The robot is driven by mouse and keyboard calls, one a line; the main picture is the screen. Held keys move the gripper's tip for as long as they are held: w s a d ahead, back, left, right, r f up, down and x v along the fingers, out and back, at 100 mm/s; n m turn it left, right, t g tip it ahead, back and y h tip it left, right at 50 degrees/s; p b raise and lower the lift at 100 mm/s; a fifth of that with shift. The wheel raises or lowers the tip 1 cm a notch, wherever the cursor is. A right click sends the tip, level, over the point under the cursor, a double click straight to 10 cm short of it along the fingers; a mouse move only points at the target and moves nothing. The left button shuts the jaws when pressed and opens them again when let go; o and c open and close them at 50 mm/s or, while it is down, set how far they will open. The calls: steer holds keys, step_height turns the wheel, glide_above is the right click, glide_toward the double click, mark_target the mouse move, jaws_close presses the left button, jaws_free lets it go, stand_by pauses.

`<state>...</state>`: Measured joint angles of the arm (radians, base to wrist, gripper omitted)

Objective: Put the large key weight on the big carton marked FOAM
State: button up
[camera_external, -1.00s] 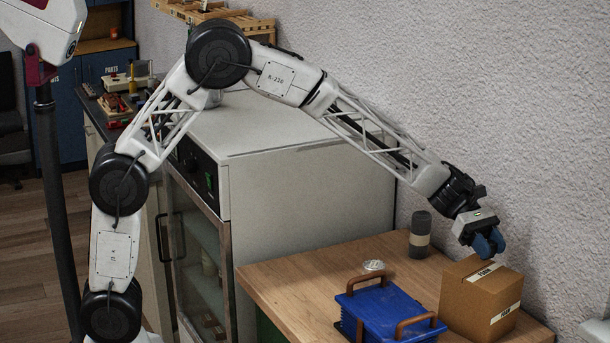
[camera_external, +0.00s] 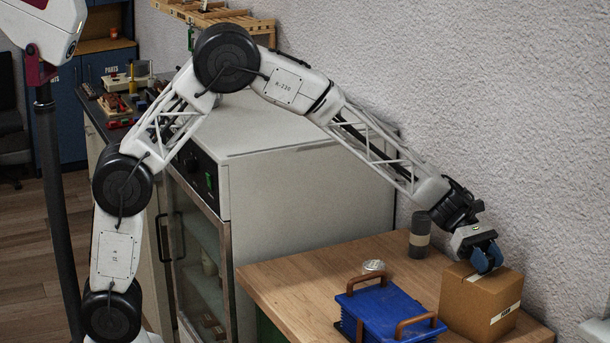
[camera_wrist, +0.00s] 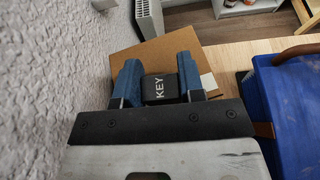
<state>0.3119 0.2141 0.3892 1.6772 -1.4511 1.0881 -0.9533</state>
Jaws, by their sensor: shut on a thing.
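My gripper (camera_external: 487,262) has blue fingers and is at the top of the big carton (camera_external: 470,301), a brown cardboard box at the right of the table. In the wrist view my gripper (camera_wrist: 160,83) is shut on the large key weight (camera_wrist: 161,90), a dark block with KEY in white letters. The carton's top (camera_wrist: 150,55) lies beneath and beyond the weight. In the external view the fingers hide the weight. I cannot tell whether it touches the carton.
A blue crate-like case (camera_external: 390,318) with brown handles stands left of the carton. A dark grey cylinder (camera_external: 419,236) and a small silvery round thing (camera_external: 373,266) are behind it on the wooden table (camera_external: 300,283). The textured wall (camera_external: 520,150) is close behind the carton.

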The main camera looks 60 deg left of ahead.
steer(key=o, duration=1)
steer(key=shift+f, duration=0.15)
steer(key=shift+r, duration=0.2)
steer(key=v, duration=1.2)
steer(key=shift+a, duration=0.1)
